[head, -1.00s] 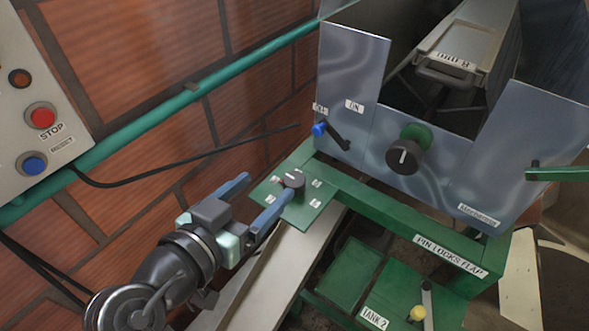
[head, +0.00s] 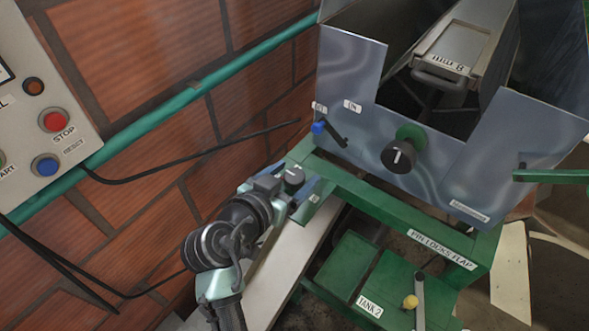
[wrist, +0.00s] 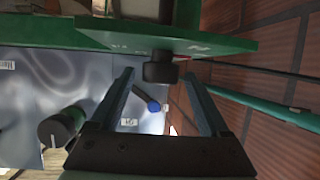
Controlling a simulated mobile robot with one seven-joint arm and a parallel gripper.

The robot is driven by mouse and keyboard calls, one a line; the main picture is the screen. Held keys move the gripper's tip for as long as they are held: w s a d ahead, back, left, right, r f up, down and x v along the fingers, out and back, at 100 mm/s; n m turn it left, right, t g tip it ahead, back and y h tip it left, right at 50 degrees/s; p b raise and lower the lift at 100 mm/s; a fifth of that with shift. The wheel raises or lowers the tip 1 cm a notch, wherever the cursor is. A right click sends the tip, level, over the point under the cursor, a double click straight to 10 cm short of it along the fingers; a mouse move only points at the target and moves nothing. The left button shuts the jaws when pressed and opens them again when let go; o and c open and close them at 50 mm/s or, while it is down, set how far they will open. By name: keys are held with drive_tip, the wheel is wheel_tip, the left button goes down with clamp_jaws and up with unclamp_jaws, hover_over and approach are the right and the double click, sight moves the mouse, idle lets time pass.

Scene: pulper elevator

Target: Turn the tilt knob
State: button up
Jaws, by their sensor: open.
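A small black knob (head: 294,175) sits on a green plate (head: 318,203) with small labels around it, left of the metal panel. My gripper (head: 298,188) is open at this knob and partly hides the plate. In the wrist view the knob (wrist: 160,69) shows between the tips of the open fingers (wrist: 158,76). I cannot tell whether the fingers touch it. A larger black knob (head: 398,155) with a green base is on the metal panel, apart from my gripper; it also shows in the wrist view (wrist: 55,131). I cannot read which knob is marked tilt.
A blue-tipped lever (head: 319,128) is on the metal panel (head: 350,70) behind the plate. A control box (head: 45,90) with buttons is at the left by the brick wall. A green beam (head: 400,218) runs right of my gripper, with tank 2 parts (head: 365,300) below.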

drive_tip(key=shift+w+d+f, duration=0.15)
drive_tip(key=shift+w, duration=0.1)
clamp_jaws()
idle(0.3)
